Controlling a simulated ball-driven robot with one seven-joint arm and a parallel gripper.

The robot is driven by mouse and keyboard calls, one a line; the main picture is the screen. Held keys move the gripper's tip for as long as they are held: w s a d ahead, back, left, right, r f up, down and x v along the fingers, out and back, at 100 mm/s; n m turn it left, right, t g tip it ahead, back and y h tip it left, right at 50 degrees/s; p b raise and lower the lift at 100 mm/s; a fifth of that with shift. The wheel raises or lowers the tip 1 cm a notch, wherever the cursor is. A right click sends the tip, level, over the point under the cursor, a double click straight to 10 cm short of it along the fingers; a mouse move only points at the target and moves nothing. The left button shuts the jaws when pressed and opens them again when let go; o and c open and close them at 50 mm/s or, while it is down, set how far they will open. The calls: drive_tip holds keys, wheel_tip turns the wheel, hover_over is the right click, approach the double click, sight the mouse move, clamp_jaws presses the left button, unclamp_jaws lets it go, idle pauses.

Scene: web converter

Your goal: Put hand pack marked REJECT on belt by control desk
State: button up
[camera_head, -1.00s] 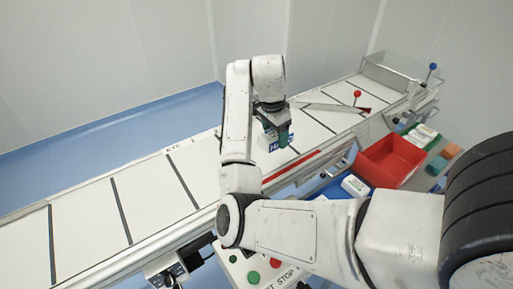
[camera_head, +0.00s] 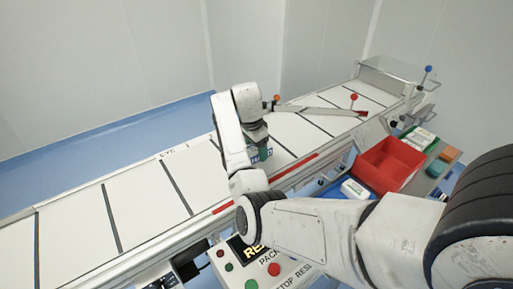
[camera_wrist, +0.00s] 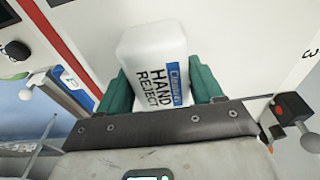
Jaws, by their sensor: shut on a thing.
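The hand pack, a white rounded block printed HAND REJECT with a blue label (camera_wrist: 152,65), stands between the green fingers of my gripper (camera_wrist: 162,92) in the wrist view. My gripper is shut on it. In the head view my gripper (camera_head: 258,146) is over the white belt (camera_head: 145,205), and only a little of the pack (camera_head: 263,155) shows below it. I cannot tell whether the pack touches the belt. The control desk (camera_head: 290,272) stands at the belt's near side, with buttons and a lit display (camera_head: 247,249), partly hidden by my arm.
A red bin (camera_head: 389,163) stands right of the belt, with a white pack (camera_head: 355,189) beside it and a green box (camera_head: 420,137) behind. A diagonal guide arm (camera_head: 320,109) crosses the belt farther along. A red rail (camera_head: 300,168) edges the belt. The belt at left is clear.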

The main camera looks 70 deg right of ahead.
drive_tip(key=shift+f, duration=0.2)
drive_tip(key=o, duration=1.1)
drive_tip(key=shift+o, duration=0.2)
wheel_tip(320, 180, up, 12)
drive_tip(key=a+p, duration=0.1)
drive_tip(key=shift+w+a+r, duration=0.15)
drive_tip(key=shift+w+a, duration=0.1)
drive_tip(key=shift+w, duration=0.2)
